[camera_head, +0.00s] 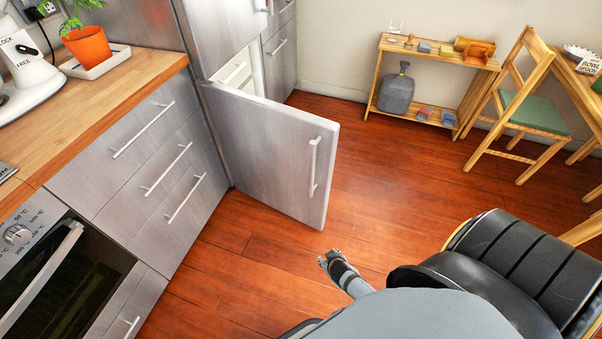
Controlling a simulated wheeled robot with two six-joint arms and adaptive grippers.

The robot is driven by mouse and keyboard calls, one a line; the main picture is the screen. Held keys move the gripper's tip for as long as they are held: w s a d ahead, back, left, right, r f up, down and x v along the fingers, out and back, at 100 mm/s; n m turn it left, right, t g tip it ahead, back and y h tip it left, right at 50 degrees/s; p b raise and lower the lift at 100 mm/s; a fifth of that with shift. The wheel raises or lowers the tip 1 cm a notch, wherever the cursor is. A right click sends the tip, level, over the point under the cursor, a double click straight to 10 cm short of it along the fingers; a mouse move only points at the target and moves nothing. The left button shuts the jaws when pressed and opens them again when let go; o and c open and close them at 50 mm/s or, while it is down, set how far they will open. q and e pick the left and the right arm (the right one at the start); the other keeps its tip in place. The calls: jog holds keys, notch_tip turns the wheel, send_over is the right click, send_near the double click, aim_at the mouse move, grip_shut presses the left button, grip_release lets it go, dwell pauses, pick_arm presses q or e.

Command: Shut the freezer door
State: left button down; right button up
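The freezer door (265,150) is a brushed steel panel, standing wide open from the tall steel cabinet. Its hinge side is at the left and its free edge at the right, over the floor. Its outer face is toward me, with a vertical bar handle (313,168) near the free edge. Above the door's top edge, part of the white freezer inside (240,68) shows; the rest is hidden behind the door. My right gripper (325,262) is low, in front of the door's lower right corner, apart from the handle. Its fingers are too small to judge. My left gripper is not in view.
Steel drawers (165,170) and an oven (60,275) line the left under a wooden counter (90,110). A wooden shelf (435,55) stands at the back wall, a chair (530,112) at the right. The wooden floor right of the door is clear.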

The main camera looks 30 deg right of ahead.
jog(key=w+r+t+h+b, duration=0.1)
jog(key=w+r+t+b, duration=0.2)
jog(key=w+b, duration=0.35)
jog(key=m+t+h+b, duration=0.45)
jog(key=t+b, duration=0.25)
jog(key=b, duration=0.3)
send_near(312, 162)
jog(key=w, duration=0.1)
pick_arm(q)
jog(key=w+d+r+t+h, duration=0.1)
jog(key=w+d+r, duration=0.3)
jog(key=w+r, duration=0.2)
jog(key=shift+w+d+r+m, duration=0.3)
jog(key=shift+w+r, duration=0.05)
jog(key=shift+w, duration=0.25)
pick_arm(e)
jog(key=x, duration=1)
jog(key=shift+d, duration=0.4)
grip_shut()
